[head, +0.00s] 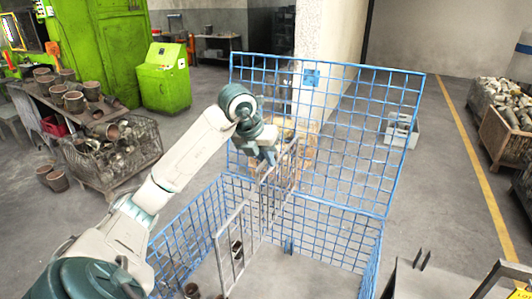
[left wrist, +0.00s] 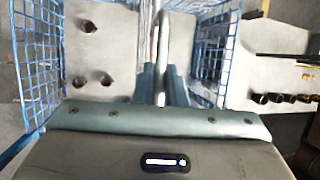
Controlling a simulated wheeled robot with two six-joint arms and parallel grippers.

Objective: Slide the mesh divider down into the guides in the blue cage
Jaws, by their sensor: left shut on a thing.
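The blue cage (head: 335,240) is an open-topped mesh box with a taller blue mesh panel standing up at its back. The grey mesh divider (head: 228,243) is upright across the middle of the cage, running from near front to back. My left gripper (head: 266,158) is shut on its top rail, which also shows between the fingers (left wrist: 161,88) in the left wrist view as a grey bar (left wrist: 160,45). Blue cage walls (left wrist: 35,60) show on both sides of it there. The guides and the divider's lower edge cannot be made out. My right gripper is not in view.
Small brown cups (left wrist: 106,80) stand on the cage floor left of the divider. A dark stand with upright prongs (head: 420,262) is close to the cage's right. A scrap basket (head: 118,150) stands left; floor beyond the cage is mostly clear.

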